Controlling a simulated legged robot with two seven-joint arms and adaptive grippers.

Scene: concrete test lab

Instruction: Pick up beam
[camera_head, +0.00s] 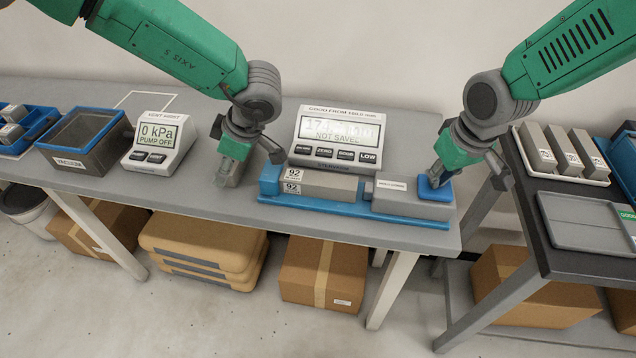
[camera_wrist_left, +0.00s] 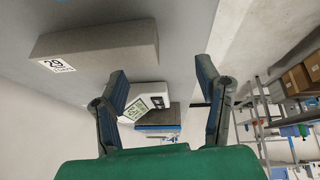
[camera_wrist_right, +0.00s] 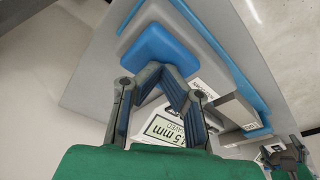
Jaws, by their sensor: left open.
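A grey beam (camera_wrist_left: 100,45) with a white label reading 29 lies on the table in the left wrist view. Another grey beam (camera_head: 325,183), labelled 92, lies in the blue gauge (camera_head: 330,205). My right gripper (camera_head: 440,176) has its fingertips together at the blue knob (camera_head: 430,191) on the gauge's right block. The knob also shows in the right wrist view (camera_wrist_right: 158,48).
A gauge display (camera_head: 338,137) reading NOT SAVED stands behind the gauge. A pump box (camera_head: 158,142) reading 0 kPa and a blue-rimmed vacuum bin (camera_head: 85,140) stand left. The right table holds a beam tray (camera_head: 590,182) and a grey tray (camera_head: 585,222). The table's front strip is clear.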

